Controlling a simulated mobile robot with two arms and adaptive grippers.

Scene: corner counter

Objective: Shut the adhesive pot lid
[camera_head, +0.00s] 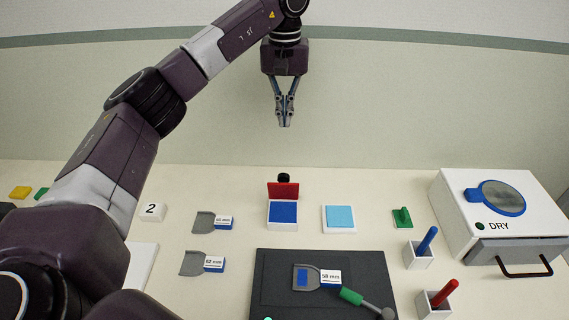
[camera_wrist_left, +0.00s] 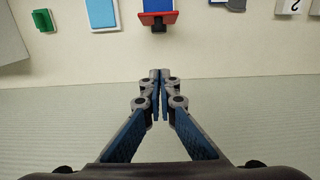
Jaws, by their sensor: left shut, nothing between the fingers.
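The adhesive pot appears to be the small white box with a blue top (camera_head: 283,213). Its red lid (camera_head: 283,190) stands upright at the back edge, open, with a black knob (camera_head: 284,178) behind it. In the left wrist view the lid (camera_wrist_left: 157,16) and knob (camera_wrist_left: 158,28) show at the top edge, with the pot partly cut off. My left gripper (camera_head: 285,124) points down, shut and empty, in the air above and behind the lid, apart from it. Its closed fingertips (camera_wrist_left: 160,74) also show in the wrist view. My right gripper is not in view.
A light-blue-topped box (camera_head: 339,218) stands right of the pot. A dark mat (camera_head: 270,265) with a scraper (camera_head: 307,278) and green-handled tool (camera_head: 351,297) lies in front. Holders with blue (camera_head: 428,237) and red (camera_head: 445,291) sticks and a white dryer (camera_head: 488,205) stand right.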

